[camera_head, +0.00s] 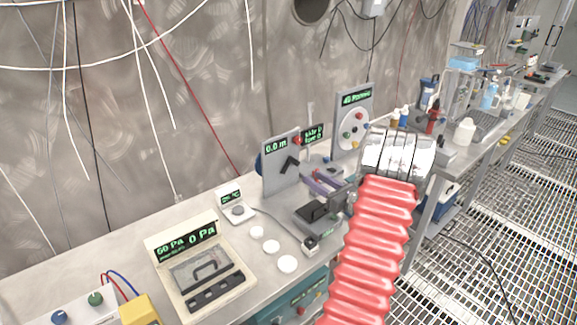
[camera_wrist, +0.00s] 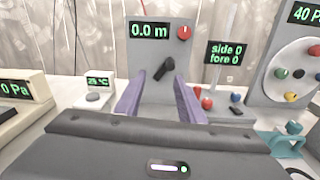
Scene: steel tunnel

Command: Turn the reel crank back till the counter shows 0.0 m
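The reel panel (camera_head: 271,180) is an upright grey plate on the bench, and the counter (camera_head: 276,146) on it reads 0.0 m. The counter reads 0.0 m in the wrist view too (camera_wrist: 149,30). The black crank (camera_head: 289,165) sits on the panel's face; in the wrist view the crank (camera_wrist: 163,69) slants up to the right. A blue edge (camera_head: 259,165), perhaps the reel, shows behind the panel. My gripper (camera_head: 320,182) is in front of the panel. In the wrist view its two purple fingers (camera_wrist: 160,82) are apart, with the crank visible between and beyond them, and nothing held.
A red knob (camera_wrist: 184,32) is at the panel's upper right. A "side 0 fore 0" display (camera_wrist: 224,53) and a dial panel (camera_head: 353,118) stand to the right. White discs (camera_head: 271,247) lie in front.

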